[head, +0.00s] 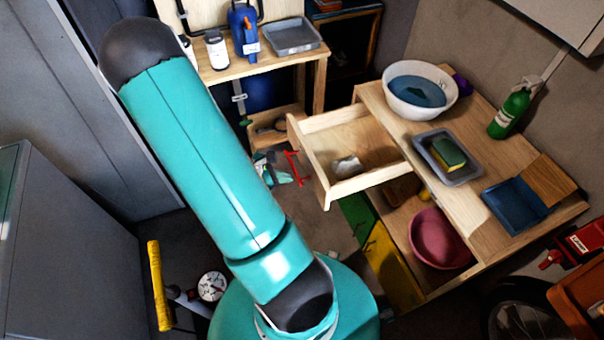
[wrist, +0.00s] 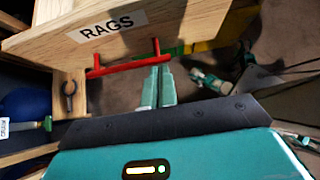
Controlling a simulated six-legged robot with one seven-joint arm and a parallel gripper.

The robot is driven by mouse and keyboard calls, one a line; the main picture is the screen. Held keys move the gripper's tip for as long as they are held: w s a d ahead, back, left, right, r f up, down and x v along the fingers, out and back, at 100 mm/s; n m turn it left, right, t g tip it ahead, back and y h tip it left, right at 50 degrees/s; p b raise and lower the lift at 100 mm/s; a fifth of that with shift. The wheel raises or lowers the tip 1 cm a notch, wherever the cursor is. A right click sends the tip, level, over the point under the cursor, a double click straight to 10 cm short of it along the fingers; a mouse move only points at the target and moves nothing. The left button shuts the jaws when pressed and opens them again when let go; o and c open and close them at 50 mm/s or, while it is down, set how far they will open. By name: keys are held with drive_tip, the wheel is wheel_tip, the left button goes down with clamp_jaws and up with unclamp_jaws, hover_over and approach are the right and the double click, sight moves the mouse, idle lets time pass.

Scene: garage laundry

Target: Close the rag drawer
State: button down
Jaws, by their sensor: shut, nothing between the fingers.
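The rag drawer (head: 318,128) is a wooden drawer pulled well out of the wooden bench, with a small pale crumpled thing inside. Its front (wrist: 190,22) fills the top of the wrist view and bears a white "RAGS" label (wrist: 108,25). A red bar handle (wrist: 125,62) sticks out from the front; it also shows in the head view (head: 293,167). My gripper (wrist: 159,72) is shut and empty. Its fingertips are close to the handle's right part; I cannot tell whether they touch it. In the head view my arm partly hides the gripper.
The wooden bench (head: 380,98) carries a white basin (head: 420,107), a grey tray (head: 480,170) with a sponge, a green bottle (head: 508,115) and a blue box (head: 515,204). A pink bowl (head: 440,240) sits below. A second wooden table (head: 262,68) stands behind.

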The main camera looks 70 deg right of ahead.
drive_tip(key=s+d, duration=0.1)
drive_tip(key=s+d+f, duration=0.1)
drive_tip(key=s+d, duration=0.1)
drive_tip(key=shift+s+d+f, duration=0.25)
drive_tip(key=shift+s+f, duration=0.1)
drive_tip(key=shift+f, duration=0.05)
drive_tip(key=shift+s+d, duration=0.25)
drive_tip(key=shift+d, duration=0.1)
